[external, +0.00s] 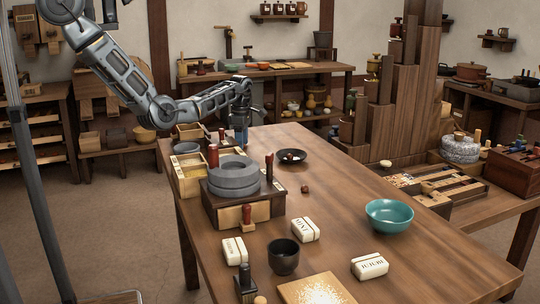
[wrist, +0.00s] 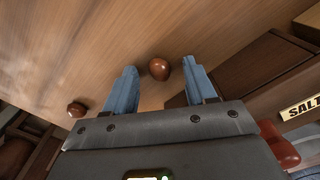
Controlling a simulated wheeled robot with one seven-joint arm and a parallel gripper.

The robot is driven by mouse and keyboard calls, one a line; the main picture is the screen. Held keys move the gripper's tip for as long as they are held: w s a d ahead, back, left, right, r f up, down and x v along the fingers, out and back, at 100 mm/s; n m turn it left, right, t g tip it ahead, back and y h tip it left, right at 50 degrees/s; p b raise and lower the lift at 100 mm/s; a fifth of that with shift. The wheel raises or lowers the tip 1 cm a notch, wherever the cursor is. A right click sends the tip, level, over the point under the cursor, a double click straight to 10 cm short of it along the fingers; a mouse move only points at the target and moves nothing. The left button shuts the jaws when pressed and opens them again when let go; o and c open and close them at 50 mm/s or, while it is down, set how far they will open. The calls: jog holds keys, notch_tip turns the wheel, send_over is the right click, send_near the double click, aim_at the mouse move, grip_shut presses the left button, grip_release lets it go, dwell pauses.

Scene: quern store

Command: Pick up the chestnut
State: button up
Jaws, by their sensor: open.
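A glossy brown chestnut (wrist: 159,68) lies on the wooden table in the wrist view, framed between the two blue fingertips of my gripper (wrist: 157,75). The fingers are apart, and I cannot tell how far the nut is below them. A second small brown round thing (wrist: 76,109) lies to the left of the fingers. In the external view my gripper (external: 241,138) points down over the far left part of the table, behind the stone quern. A small brown nut (external: 305,189) lies on the bare table right of the quern; I cannot tell which of the two it is.
The quern (external: 234,176) on its wooden box and a red-handled peg (external: 269,168) stand close to my gripper. A dark dish (external: 291,156) is to its right. A teal bowl (external: 389,215), labelled white blocks (external: 305,229) and a dark cup (external: 284,257) stand nearer the camera.

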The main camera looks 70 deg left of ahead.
jog(key=shift+c, duration=0.5)
grip_shut()
